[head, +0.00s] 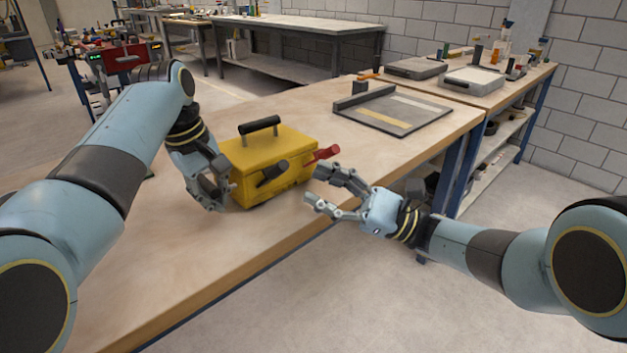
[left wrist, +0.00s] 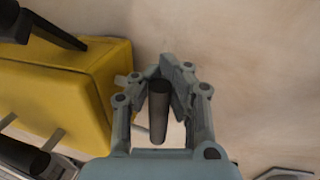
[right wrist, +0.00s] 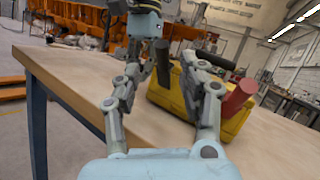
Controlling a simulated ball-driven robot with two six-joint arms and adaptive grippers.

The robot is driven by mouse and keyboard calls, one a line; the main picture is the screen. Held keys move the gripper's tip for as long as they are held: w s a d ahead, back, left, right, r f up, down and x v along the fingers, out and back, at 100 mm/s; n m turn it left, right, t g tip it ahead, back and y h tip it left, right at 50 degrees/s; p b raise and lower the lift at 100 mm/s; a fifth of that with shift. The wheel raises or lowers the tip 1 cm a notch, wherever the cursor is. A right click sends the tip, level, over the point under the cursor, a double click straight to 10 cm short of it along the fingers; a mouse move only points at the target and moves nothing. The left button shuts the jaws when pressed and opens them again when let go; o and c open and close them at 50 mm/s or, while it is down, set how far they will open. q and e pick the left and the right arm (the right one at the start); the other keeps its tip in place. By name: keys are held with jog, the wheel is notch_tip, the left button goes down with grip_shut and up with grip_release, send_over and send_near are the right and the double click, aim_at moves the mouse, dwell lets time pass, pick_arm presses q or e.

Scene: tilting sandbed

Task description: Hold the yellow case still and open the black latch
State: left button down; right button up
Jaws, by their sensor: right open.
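The yellow case (head: 290,142) stands on the wooden bench, with a black handle (head: 260,125) on top. The black latch (head: 270,173) sticks out from its front, slanted. A red lever (head: 322,153) sits to its right. My left gripper (head: 214,188) is at the case's left end; in the left wrist view its fingers (left wrist: 160,85) are closed around a dark bar (left wrist: 158,118) beside the yellow case (left wrist: 60,90). My right gripper (head: 313,185) is open and empty, right of the case and apart from it; the red lever (right wrist: 238,97) shows past its fingers in the right wrist view.
A grey flat board (head: 390,112) lies farther back on the bench (head: 185,260). The bench's front edge runs just in front of the case. A second bench with grey cases (head: 472,79) stands at the right. The bench's near part is clear.

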aim_at(281, 170)
jog(key=w+d+r+n+g+h, duration=0.2)
jog(key=d+r+n+g+h, duration=0.1)
jog(key=d+n+g, duration=0.15)
jog(key=a, duration=1.1)
jog(key=shift+w+a+f, duration=0.2)
jog(key=shift+w+f, duration=0.1)
jog(key=shift+w, duration=0.05)
grip_shut()
jog(key=shift+f, duration=0.1)
